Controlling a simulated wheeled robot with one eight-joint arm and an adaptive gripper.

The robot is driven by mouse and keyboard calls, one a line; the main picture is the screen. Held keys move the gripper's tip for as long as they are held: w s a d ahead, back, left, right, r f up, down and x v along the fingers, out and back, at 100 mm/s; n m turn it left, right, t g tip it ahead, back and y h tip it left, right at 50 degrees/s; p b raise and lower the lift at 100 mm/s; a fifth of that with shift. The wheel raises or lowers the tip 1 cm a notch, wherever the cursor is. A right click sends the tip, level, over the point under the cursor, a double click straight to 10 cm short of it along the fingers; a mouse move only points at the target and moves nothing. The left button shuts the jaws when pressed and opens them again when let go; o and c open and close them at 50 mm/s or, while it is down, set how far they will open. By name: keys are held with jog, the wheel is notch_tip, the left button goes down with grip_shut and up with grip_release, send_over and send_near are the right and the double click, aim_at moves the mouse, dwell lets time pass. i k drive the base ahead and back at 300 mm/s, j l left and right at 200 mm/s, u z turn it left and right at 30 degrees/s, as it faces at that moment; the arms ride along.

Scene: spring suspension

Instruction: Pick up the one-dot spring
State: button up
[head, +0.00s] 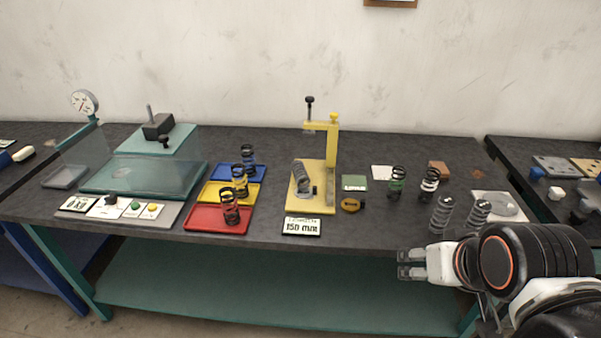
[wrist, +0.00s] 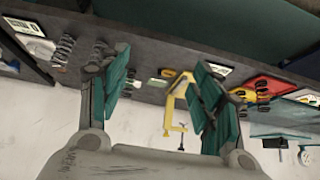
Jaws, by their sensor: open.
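Several coil springs stand on the dark bench; I cannot make out dots on any, so I cannot tell which is the one-dot spring. Two grey springs (head: 441,213) (head: 479,212) stand at the right. Behind them are a green-banded spring (head: 398,182) and a white-banded spring (head: 429,184). Dark springs stand on the red (head: 230,207), yellow (head: 240,181) and blue (head: 248,157) trays. My gripper (head: 406,264) is open and empty, in front of the bench edge. Its spread fingers show in the wrist view (wrist: 165,92).
The yellow stand (head: 332,150) rises mid-bench, with a 150 label (head: 302,226) before it. A teal press with a clear panel (head: 145,175) and a dial gauge (head: 85,103) are at the left. The bench's front strip is mostly clear.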

aim_at(298, 167)
jog(key=z, duration=0.3)
jog(key=j+z, duration=0.4)
jog(key=j, duration=0.25)
jog(key=j+z, duration=0.4)
jog(key=j, duration=0.25)
jog(key=k+j, duration=0.1)
jog(key=j, duration=0.55)
jog(key=k+j+z, duration=0.1)
jog(key=j, duration=0.6)
